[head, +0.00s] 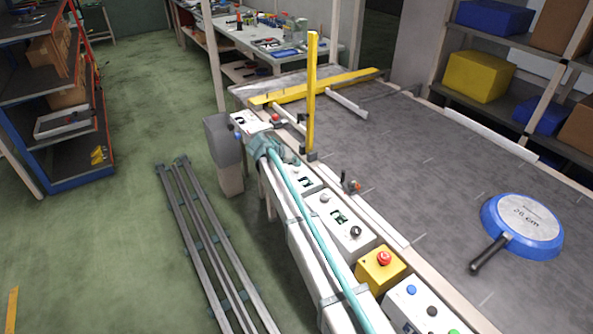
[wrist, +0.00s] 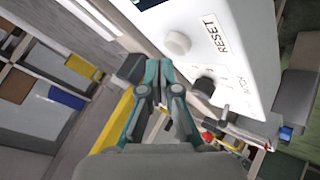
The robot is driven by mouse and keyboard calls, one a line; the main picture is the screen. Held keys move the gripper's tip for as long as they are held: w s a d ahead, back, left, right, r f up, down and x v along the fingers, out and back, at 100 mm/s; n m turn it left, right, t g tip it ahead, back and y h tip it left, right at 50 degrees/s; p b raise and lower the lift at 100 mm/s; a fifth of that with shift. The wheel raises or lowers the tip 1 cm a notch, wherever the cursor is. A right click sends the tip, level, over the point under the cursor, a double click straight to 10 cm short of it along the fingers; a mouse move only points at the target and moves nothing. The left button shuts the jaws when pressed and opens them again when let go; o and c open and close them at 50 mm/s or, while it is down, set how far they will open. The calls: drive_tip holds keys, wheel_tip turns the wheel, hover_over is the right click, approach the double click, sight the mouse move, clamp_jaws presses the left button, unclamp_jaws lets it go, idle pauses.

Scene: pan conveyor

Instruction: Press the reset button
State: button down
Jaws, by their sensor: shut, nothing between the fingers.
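In the wrist view, the reset button (wrist: 177,43) is a pale round button on a white control box (wrist: 235,50), beside the printed word RESET. A black knob (wrist: 203,85) sits below it on the same face. My gripper (wrist: 158,66), with teal and grey fingers, is shut and empty. Its tips appear just below and left of the button, and I see no clear contact. In the head view, my gripper (head: 272,148) is over the far end of the row of control boxes. There the RESET label is too small to read and my arm hides part of the boxes.
A yellow box with a red button (head: 384,259) and white control boxes (head: 340,214) line the conveyor (head: 430,165). A yellow post (head: 311,95) and bar rise near my gripper. A blue pan (head: 522,226) lies on the conveyor at right. A grey post (head: 224,150) stands left.

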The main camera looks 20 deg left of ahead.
sight(295, 170)
drive_tip(key=shift+f+b, duration=0.35)
drive_tip(key=shift+f, duration=0.05)
drive_tip(key=shift+f+b, duration=0.35)
drive_tip(key=shift+f, duration=0.15)
idle(0.7)
drive_tip(key=shift+r, duration=0.9)
drive_tip(key=shift+r+p, duration=0.7)
drive_tip(key=shift+r, duration=1.85)
drive_tip(key=shift+f, duration=0.1)
